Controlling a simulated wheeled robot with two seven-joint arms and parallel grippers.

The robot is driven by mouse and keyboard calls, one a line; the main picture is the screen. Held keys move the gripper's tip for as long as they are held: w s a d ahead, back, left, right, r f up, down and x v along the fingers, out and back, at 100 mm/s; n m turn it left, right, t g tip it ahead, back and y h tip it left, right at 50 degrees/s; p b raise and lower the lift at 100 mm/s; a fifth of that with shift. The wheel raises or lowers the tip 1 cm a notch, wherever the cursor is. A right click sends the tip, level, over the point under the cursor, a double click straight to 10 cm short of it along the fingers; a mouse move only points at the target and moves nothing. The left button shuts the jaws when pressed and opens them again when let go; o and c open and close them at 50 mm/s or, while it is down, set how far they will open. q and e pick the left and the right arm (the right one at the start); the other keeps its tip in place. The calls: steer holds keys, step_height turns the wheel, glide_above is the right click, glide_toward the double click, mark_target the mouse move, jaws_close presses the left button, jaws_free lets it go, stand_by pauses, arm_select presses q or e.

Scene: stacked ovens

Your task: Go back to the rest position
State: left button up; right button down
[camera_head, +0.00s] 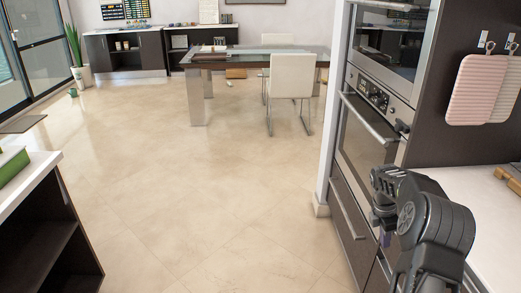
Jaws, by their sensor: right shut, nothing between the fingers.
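My right arm (437,225) comes in at the lower right, in front of the stacked ovens, and bends over toward the left. My right gripper (384,233) hangs at its end, beside the lower oven's front and the drawer below it. It is small and partly hidden by my arm, and it looks shut and empty. My left arm and gripper are out of view. The lower oven (369,138) has its door shut, with a bar handle across it. The upper oven (388,40) above it is also shut.
A white counter (484,212) lies right of the ovens, under hanging striped mitts (477,90). A dark shelf unit with a white top (28,178) stands at the left. A table (232,62) and white chair (291,77) stand farther back. The tiled floor (190,190) between is clear.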

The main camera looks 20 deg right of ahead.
steer(key=w+a+f+m+t+y, duration=0.1)
steer(key=w+a+f+m+t, duration=0.3)
steer(key=w+a+f+m, duration=0.45)
steer(key=s+a+f+m+t+y, duration=0.1)
steer(key=s+a+f+m, duration=0.3)
steer(key=a, duration=0.6)
steer(key=w+a+f+m+y, duration=0.15)
steer(key=a+f, duration=0.35)
steer(key=a, duration=0.5)
steer(key=s+a+f+m+g+y+p, duration=0.2)
steer(key=s+a+g+y, duration=0.1)
steer(key=s+a, duration=2.1)
steer(key=shift+a+f, duration=0.2)
steer(key=shift+a, duration=1.05)
steer(key=shift+s, duration=0.1)
